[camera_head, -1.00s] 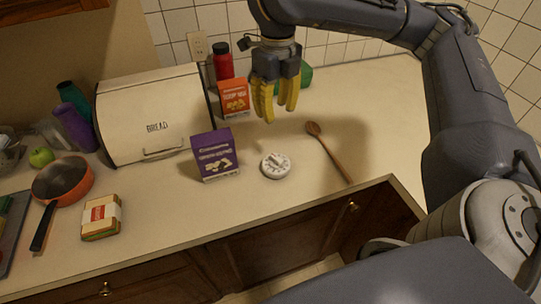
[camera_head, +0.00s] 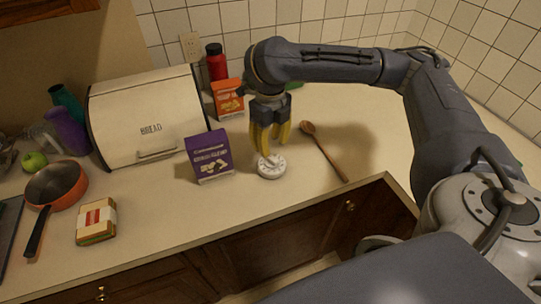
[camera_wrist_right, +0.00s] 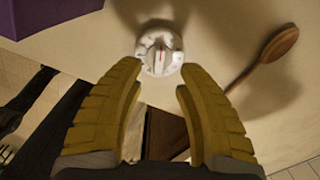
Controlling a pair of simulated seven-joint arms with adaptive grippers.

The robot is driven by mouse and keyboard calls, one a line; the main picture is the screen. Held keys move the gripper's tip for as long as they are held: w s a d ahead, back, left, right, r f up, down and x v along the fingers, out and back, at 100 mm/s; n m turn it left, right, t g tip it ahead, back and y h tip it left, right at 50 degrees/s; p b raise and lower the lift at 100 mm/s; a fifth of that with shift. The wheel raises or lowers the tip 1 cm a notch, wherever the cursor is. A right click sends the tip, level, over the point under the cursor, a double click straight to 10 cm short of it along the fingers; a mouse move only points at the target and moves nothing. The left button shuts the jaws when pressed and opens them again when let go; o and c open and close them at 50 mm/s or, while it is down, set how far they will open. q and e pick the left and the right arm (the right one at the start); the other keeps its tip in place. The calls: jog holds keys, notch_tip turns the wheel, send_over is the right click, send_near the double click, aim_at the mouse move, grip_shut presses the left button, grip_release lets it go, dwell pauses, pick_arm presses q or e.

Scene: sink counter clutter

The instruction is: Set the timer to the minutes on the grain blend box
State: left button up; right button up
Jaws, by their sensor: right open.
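The white round timer (camera_head: 271,167) lies on the counter, its dial face up. In the right wrist view the timer (camera_wrist_right: 159,50) shows a raised knob with a red line, just beyond the fingertips. My right gripper (camera_head: 267,148) points down at the timer with yellow fingers; the wrist view shows the fingers (camera_wrist_right: 158,77) apart with nothing between them. Whether they touch the timer cannot be told. The purple box (camera_head: 209,156) stands left of the timer; its print is too small to read. An orange box (camera_head: 228,97) stands behind it. My left gripper is not in view.
A wooden spoon (camera_head: 323,150) lies right of the timer. The counter in front of the timer is clear.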

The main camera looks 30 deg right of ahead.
aim_at(271, 157)
jog(key=shift+f, duration=2.8)
jog(key=shift+o, duration=0.3)
grip_shut()
